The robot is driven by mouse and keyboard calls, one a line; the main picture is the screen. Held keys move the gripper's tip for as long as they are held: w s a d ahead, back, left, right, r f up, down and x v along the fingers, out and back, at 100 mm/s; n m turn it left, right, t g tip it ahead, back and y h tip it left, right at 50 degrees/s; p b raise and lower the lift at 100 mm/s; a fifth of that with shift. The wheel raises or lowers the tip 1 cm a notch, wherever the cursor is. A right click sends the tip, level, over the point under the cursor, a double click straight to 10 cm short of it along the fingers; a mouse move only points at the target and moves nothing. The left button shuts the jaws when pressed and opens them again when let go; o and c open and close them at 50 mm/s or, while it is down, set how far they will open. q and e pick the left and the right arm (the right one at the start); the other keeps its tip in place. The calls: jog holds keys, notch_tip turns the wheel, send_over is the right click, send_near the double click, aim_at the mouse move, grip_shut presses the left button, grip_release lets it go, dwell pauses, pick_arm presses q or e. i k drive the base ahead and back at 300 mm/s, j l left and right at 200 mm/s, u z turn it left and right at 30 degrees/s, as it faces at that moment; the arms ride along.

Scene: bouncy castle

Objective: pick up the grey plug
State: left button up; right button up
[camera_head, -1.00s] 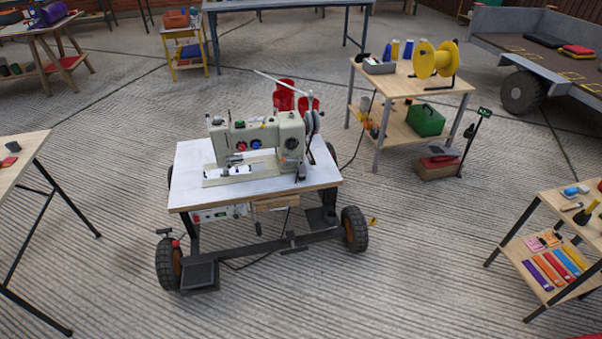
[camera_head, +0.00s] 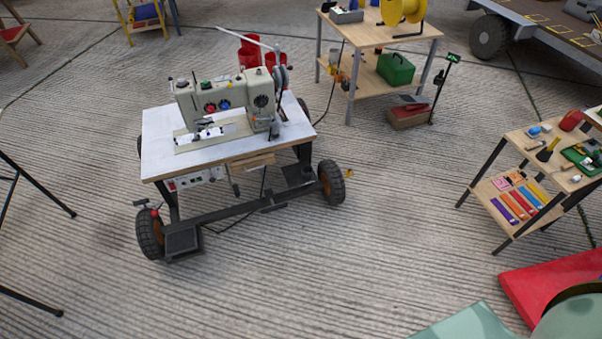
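I cannot make out a grey plug for certain in the head view. A sewing machine (camera_head: 228,102) stands on a white-topped wheeled table (camera_head: 160,160). A dark cable runs on the floor under and behind this table, and its ends are too small to tell. Neither of my grippers shows in the head view.
A wooden two-tier table (camera_head: 410,37) with a yellow reel (camera_head: 402,8) and a green box (camera_head: 396,69) stands at the back. A shelf table (camera_head: 520,150) stands at right. A red pad (camera_head: 545,285) lies at lower right. The front floor is clear.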

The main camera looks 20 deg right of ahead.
aim_at(276, 129)
jog(key=i+l+u, duration=0.25)
jog(key=i+l, duration=0.55)
